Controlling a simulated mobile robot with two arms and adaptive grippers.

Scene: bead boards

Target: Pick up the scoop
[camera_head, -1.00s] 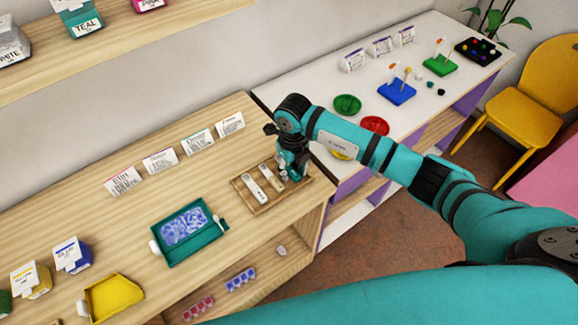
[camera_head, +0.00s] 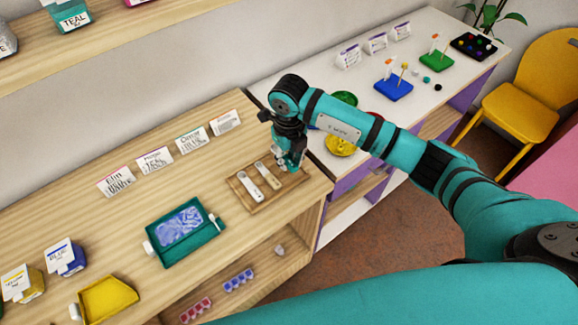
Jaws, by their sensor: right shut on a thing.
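A small wooden tray (camera_head: 256,208) lies on the wooden shelf top near its right end. A white scoop (camera_head: 250,190) and a paler, beige-tipped scoop (camera_head: 268,177) lie side by side in it. My right gripper (camera_head: 291,164) points down over the tray's right part, to the right of these two. It is shut on a scoop, which the fingers mostly hide. I cannot tell whether that scoop is clear of the tray. My left gripper is not in view.
A teal tray of blue beads (camera_head: 168,259) and a yellow tray (camera_head: 106,300) stand left of the wooden tray. Label cards (camera_head: 191,138) stand behind. A white table (camera_head: 345,93) with bowls and pegged boards is at the right.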

